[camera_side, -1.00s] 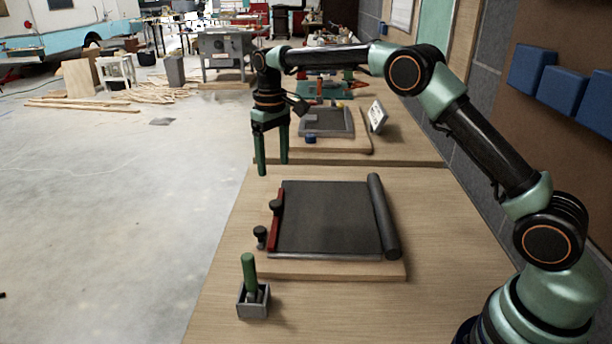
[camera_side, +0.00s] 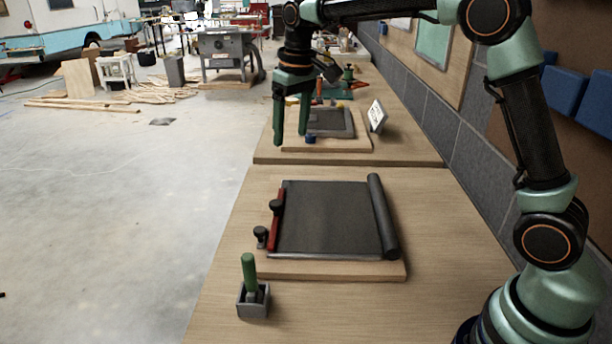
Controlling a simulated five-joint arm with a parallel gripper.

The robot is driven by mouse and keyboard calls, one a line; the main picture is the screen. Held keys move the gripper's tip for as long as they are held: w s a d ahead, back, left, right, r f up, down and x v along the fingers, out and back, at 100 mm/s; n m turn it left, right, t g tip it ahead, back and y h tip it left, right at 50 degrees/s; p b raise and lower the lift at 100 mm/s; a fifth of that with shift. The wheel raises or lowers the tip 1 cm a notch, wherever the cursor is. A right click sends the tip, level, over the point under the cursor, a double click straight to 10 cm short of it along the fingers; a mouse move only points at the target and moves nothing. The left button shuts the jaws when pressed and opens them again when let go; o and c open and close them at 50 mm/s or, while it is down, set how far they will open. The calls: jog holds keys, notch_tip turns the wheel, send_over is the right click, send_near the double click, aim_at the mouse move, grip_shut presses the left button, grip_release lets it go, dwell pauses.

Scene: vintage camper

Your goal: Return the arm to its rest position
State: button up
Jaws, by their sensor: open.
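My gripper (camera_side: 290,140) hangs with its two green fingers pointing down and apart, with nothing between them. It is in the air, and in the picture its fingertips overlap the far bench, above and beyond the near board. My arm reaches up from its base at the lower right and across the top of the picture.
On the near bench (camera_side: 440,300), a wooden board carries a dark sheet (camera_side: 328,220) with a black roller (camera_side: 383,217) and a red bar (camera_side: 276,222). A green-handled tool (camera_side: 249,275) stands in a small grey box (camera_side: 254,302). The far bench holds a grey tray (camera_side: 330,122) and a small sign (camera_side: 376,115).

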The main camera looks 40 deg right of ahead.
jog(key=s+d+r+t, duration=0.15)
jog(key=s+r, duration=0.25)
jog(key=s, duration=0.7)
jog(key=s+f+m+t, duration=0.1)
jog(key=s+f, duration=0.4)
jog(key=s, duration=0.5)
jog(key=shift+s+d+t, duration=0.25)
jog(key=shift+t, duration=0.5)
jog(key=shift+r, duration=0.1)
